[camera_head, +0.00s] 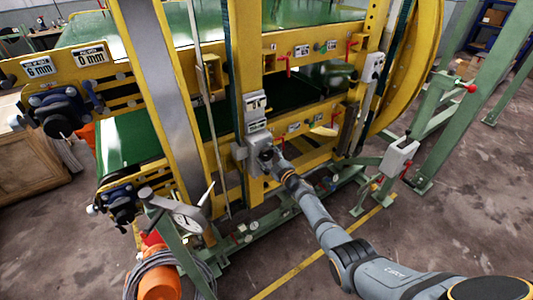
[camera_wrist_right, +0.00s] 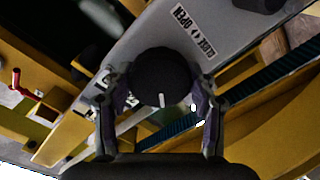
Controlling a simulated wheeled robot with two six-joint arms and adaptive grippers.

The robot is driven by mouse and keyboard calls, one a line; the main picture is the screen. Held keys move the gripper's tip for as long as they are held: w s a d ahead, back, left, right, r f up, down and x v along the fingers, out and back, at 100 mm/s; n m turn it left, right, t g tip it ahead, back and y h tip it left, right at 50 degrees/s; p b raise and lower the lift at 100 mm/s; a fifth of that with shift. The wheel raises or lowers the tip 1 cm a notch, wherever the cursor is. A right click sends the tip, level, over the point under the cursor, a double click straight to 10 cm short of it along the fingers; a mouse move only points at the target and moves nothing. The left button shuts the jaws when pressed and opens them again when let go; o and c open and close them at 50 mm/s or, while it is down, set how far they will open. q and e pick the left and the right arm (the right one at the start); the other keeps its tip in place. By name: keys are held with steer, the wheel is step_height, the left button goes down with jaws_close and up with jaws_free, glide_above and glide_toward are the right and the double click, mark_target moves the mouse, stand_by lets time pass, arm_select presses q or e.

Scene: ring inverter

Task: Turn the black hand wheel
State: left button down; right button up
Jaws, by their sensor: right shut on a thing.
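The black hand wheel (camera_wrist_right: 160,76) is a round dark knob with a short white mark, on a grey plate lettered "OPEN" and "CLOSE", in the right wrist view. My right gripper (camera_wrist_right: 160,98) has one finger on each side of it and is shut on it. In the head view my right arm reaches from the lower right to the grey box on the yellow post. There my right gripper (camera_head: 272,160) is small and dark and largely hides the wheel. My left gripper is not in view.
The yellow machine frame (camera_head: 240,60) with green belts surrounds the work spot. Grey-green posts (camera_head: 473,100) and a lever box (camera_head: 399,156) stand to the right. Other dark wheels (camera_head: 60,118) sit at the left. Bare concrete floor (camera_head: 480,190) lies at the right.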

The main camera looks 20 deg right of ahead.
steer(key=shift+m, duration=0.7)
steer(key=shift+m, duration=0.3)
steer(key=o, duration=1.2)
steer(key=shift+c, duration=0.2)
steer(key=shift+s+d+f, duration=0.15)
steer(key=shift+s, duration=0.2)
steer(key=v, duration=1.1)
